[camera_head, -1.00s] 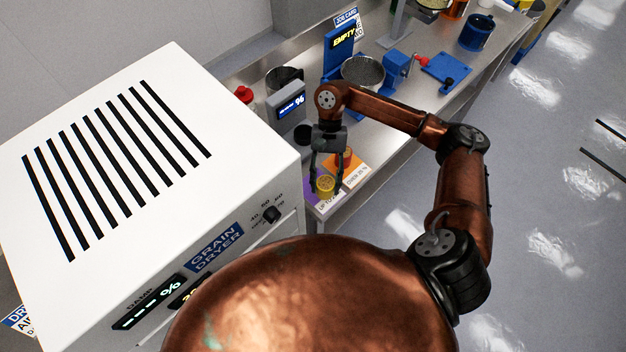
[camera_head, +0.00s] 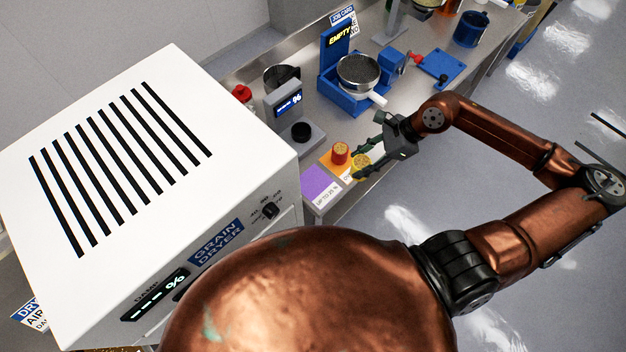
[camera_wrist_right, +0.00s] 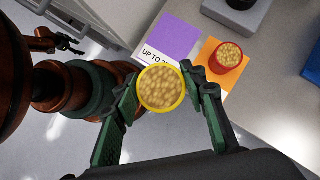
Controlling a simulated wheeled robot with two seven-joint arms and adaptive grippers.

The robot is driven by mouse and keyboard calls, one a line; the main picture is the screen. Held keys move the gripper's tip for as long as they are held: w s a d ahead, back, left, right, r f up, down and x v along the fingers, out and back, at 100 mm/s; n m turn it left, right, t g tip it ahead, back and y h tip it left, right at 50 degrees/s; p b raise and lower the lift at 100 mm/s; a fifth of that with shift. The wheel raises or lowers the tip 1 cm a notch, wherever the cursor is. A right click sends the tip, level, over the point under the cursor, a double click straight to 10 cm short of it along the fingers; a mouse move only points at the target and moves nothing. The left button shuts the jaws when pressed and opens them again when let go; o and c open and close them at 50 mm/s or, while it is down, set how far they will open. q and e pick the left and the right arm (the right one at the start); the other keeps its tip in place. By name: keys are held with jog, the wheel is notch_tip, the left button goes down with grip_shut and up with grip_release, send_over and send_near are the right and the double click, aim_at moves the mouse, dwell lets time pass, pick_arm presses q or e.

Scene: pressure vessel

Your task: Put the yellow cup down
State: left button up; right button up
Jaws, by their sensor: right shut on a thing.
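The yellow cup (camera_head: 361,163), full of pale grains, is between the fingers of my right gripper (camera_head: 364,160), which is shut on it. The arm reaches in from the right, at the front edge of the bench. The right wrist view shows the cup (camera_wrist_right: 161,89) upright between both fingers, overlapping the bench edge and a white label strip. I cannot tell its height above the bench. The orange mat (camera_head: 328,158) lies just behind it, and the purple mat (camera_head: 319,182) lies bare to the left. A small dark claw shape (camera_wrist_right: 62,42), perhaps my left gripper, shows in the wrist view.
A red cup (camera_head: 340,152) of grains stands on the orange mat, close to the yellow cup. A grey meter (camera_head: 288,104) stands behind the mats. A white grain dryer (camera_head: 110,150) is at left. A blue stand with a round pan (camera_head: 358,72) is further back.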

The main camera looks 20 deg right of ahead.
jog(key=shift+w+a+f, duration=0.1)
jog(key=shift+w+a, duration=0.3)
jog(key=w+a+f+p, duration=0.1)
jog(key=w+a+f, duration=0.1)
jog(key=a+f, duration=0.1)
jog(key=w+a+f, duration=0.3)
jog(key=f, duration=0.2)
jog(key=w+a+f+p, duration=0.1)
jog(key=w+a+f, duration=0.2)
jog(key=f, duration=0.1)
jog(key=shift+w+a+f+p, duration=0.2)
jog(key=shift+a+f+p, duration=0.15)
jog(key=shift+a, duration=0.05)
jog(key=o, duration=0.7)
jog(key=shift+f, duration=0.1)
jog(key=o, duration=0.5)
jog(key=shift+r, duration=0.2)
jog(key=b+v, duration=0.2)
jog(key=v, duration=1)
